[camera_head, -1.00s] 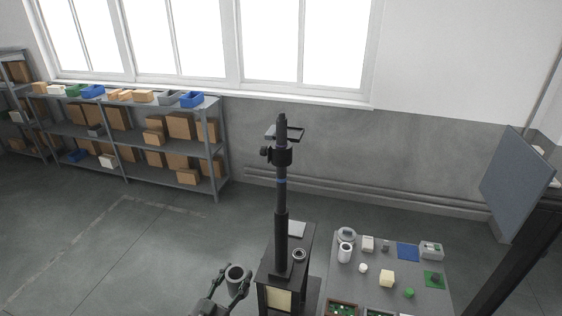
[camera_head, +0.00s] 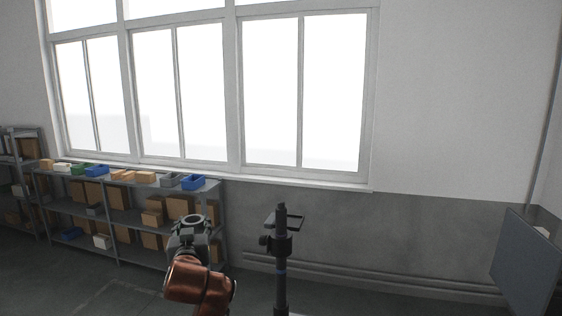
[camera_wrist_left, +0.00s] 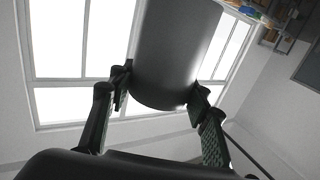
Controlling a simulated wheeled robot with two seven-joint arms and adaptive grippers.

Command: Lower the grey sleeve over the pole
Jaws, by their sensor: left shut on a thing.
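The grey sleeve (camera_head: 186,244) is a short hollow cylinder; its open upper end shows in the head view. My left gripper (camera_head: 192,238) is shut on it and holds it raised, left of the pole and apart from it. In the left wrist view the sleeve (camera_wrist_left: 172,50) fills the upper middle, with the fingers of my left gripper (camera_wrist_left: 160,97) on its two sides. The dark pole (camera_head: 281,292) stands upright, with a blue band, a knobbed collar and a small bracket near its top. Its lower part is out of view. My right gripper is not in view.
Shelves (camera_head: 122,222) with boxes and bins stand behind on the left, under the large window (camera_head: 200,95). A blue-grey panel (camera_head: 527,265) is at the far right. Free space lies between the sleeve and the pole in the head view.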

